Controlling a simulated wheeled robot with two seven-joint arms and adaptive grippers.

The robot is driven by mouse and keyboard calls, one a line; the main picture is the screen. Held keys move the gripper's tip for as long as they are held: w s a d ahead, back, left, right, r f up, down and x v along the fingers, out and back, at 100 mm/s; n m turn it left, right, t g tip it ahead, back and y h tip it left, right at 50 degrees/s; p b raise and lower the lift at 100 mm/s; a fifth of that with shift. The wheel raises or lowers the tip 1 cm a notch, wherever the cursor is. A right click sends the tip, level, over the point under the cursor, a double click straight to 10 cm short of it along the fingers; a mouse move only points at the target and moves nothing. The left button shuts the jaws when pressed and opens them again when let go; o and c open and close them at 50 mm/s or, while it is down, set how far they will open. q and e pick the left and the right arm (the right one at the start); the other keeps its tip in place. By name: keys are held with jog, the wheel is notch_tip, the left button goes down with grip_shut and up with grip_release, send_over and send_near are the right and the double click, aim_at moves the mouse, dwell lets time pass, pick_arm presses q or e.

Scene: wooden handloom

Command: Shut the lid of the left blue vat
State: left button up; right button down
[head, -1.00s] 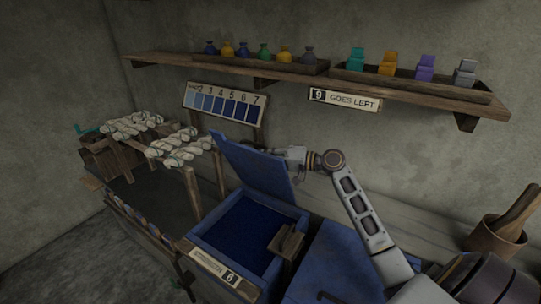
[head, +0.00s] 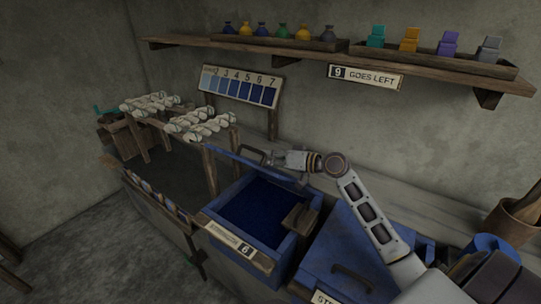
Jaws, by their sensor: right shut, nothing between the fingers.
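The left blue vat (head: 210,219) stands open, with dark blue liquid (head: 255,205) inside and a plate marked 6 (head: 240,245) on its front. Its blue lid (head: 268,168) is hinged at the back and tilted partway over the vat, seen almost edge-on. A dark handle (head: 250,153) shows on the lid's outer side. My right gripper (head: 276,158) is shut and empty, at the outer side of the lid near the handle. Whether it touches the lid is unclear. My left gripper is out of view.
A second blue vat with a shut lid (head: 370,240) stands to the right. A wooden block (head: 300,217) sits at the left vat's right rim. Wooden racks with white skeins (head: 200,123) stand left. A shelf (head: 400,66) runs above, with a numbered shade card (head: 240,87) below.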

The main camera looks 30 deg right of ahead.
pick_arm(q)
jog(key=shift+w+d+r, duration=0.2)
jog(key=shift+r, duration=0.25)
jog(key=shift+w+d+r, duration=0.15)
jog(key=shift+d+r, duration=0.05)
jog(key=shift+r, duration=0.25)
pick_arm(e)
jog(key=shift+s+a+f+n, duration=0.4)
jog(key=shift+a+f, duration=0.35)
jog(key=shift+f, duration=0.05)
jog(key=shift+r, duration=0.1)
